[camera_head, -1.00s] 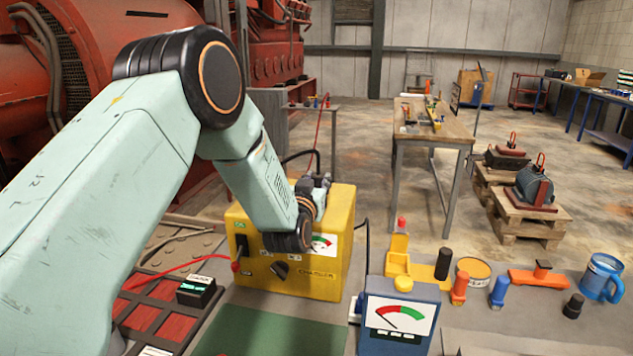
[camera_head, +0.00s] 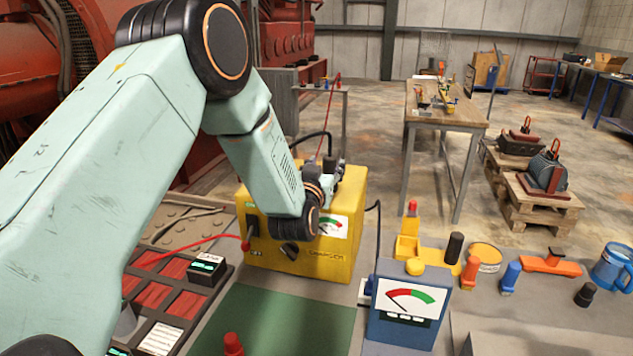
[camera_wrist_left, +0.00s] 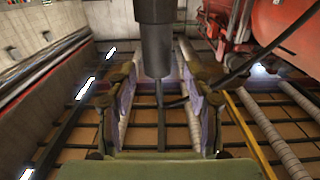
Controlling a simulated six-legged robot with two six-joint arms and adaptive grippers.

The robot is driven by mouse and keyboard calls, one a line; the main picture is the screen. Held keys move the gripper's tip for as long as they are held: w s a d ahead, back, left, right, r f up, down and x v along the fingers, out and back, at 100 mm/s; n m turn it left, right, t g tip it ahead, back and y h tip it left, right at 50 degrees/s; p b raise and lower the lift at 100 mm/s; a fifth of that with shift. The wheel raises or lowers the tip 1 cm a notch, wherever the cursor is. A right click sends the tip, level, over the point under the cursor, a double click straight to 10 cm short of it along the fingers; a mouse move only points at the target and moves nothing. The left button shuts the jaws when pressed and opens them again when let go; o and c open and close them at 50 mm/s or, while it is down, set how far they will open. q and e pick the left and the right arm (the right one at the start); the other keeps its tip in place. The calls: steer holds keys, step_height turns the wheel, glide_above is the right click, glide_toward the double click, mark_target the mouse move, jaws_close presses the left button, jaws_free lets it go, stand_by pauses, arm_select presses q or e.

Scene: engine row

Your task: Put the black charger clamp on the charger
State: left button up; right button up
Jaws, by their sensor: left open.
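The charger (camera_head: 343,258) is a yellow box with a dial on its front, standing on the bench in the head view. My left gripper (camera_head: 337,168) is at the charger's top, partly hidden behind my own wrist. In the left wrist view its two fingers (camera_wrist_left: 160,105) are apart, so it is open. A dark cylinder (camera_wrist_left: 156,45) comes down from the top of that view, near the fingers. A black cable (camera_head: 312,136) loops behind the charger towards the gripper. I cannot make out the black clamp for certain. My right gripper is not in view.
A blue meter box (camera_head: 402,325) stands right of the charger. A battery with red panels (camera_head: 155,296) and a green mat (camera_head: 285,318) lie in front and left. Small tools and a blue mug (camera_head: 612,268) stand along the right of the bench.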

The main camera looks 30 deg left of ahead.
arm_select(q)
steer(key=v, duration=1)
steer(key=shift+d+r+b, duration=0.15)
steer(key=shift+r+b, duration=0.05)
steer(key=shift+b, duration=0.25)
steer(key=shift+f, duration=0.15)
